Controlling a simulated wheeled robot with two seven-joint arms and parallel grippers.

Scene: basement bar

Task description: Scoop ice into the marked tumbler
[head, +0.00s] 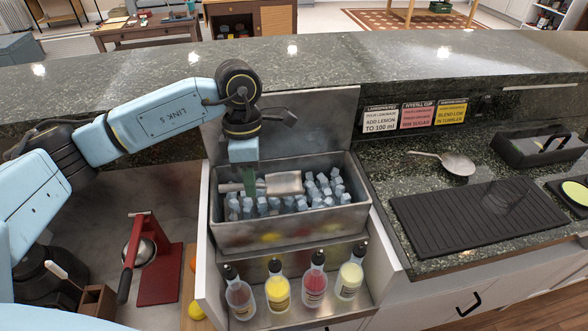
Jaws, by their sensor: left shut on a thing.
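My left gripper (248,183) reaches down from above into the steel ice bin (290,234). It is shut on the handle of a metal ice scoop (284,183), whose bowl points right. The scoop is over the left and middle part of the ice (322,188); I cannot tell whether it touches the cubes, and no ice shows clearly in its bowl. A clear glass tumbler (497,195) stands on the black ribbed mat (440,220) on the right counter. It is faint, and no mark on it can be made out. My right gripper is not in view.
Several pour bottles (276,292) stand in the rail before the bin. A strainer (457,164), a black caddy (540,150) and recipe cards (418,115) are at the right. A red citrus press (158,275) stands left. The raised bar ledge (420,62) runs behind.

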